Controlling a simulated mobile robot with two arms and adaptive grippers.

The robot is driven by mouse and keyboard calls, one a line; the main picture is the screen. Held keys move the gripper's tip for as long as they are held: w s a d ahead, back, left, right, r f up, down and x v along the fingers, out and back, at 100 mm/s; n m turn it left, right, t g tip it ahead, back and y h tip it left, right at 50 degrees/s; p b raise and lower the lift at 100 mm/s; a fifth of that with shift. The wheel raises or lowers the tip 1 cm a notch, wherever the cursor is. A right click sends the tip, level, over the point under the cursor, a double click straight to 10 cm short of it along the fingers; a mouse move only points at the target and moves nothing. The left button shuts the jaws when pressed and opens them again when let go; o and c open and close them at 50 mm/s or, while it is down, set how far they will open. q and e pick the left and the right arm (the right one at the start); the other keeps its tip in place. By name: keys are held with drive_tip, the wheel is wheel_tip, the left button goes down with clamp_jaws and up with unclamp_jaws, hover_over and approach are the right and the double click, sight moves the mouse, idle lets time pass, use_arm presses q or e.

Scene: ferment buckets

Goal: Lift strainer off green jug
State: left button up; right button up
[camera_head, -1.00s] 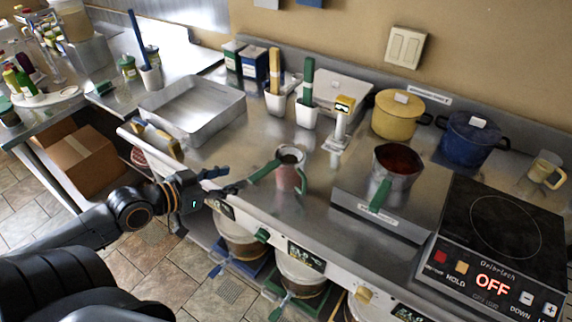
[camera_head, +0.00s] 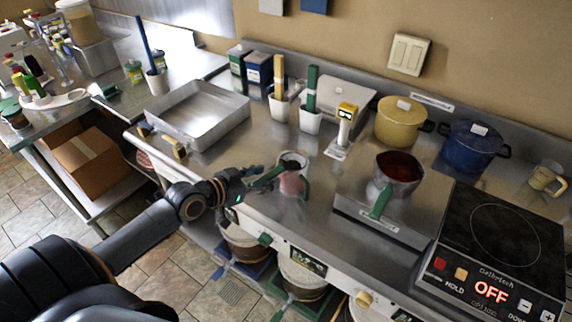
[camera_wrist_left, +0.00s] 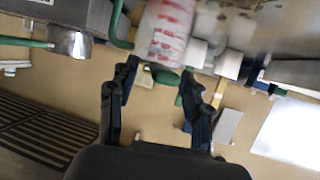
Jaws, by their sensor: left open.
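The green jug (camera_head: 294,183) is a clear measuring cup with pinkish sides and a green handle, upright near the counter's front edge. The strainer (camera_head: 268,175) rests across its rim, its green handle sticking out left toward my left gripper (camera_head: 256,178). In the left wrist view, the jug (camera_wrist_left: 165,30) with red markings is just beyond the fingertips. The strainer handle's green end (camera_wrist_left: 166,76) shows between the spread fingers of my left gripper (camera_wrist_left: 160,82), which is open. Whether a finger touches the handle, I cannot tell. My right gripper is out of view.
A saucepan with red liquid (camera_head: 399,168) sits on a steel plate to the right of the jug. White holders with green (camera_head: 310,119) and yellow tools stand behind. A metal tray (camera_head: 200,128) lies at left. Bare counter surrounds the jug's left and back.

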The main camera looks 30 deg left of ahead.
sight(267, 176)
use_arm(q)
drive_tip(key=shift+x, duration=1.2)
drive_tip(key=shift+w+d+f, duration=0.1)
drive_tip(key=shift+w+f, duration=0.05)
drive_tip(key=shift+w, duration=0.2)
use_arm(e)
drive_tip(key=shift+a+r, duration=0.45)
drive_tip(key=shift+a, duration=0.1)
use_arm(q)
drive_tip(key=shift+s, duration=0.1)
clamp_jaws()
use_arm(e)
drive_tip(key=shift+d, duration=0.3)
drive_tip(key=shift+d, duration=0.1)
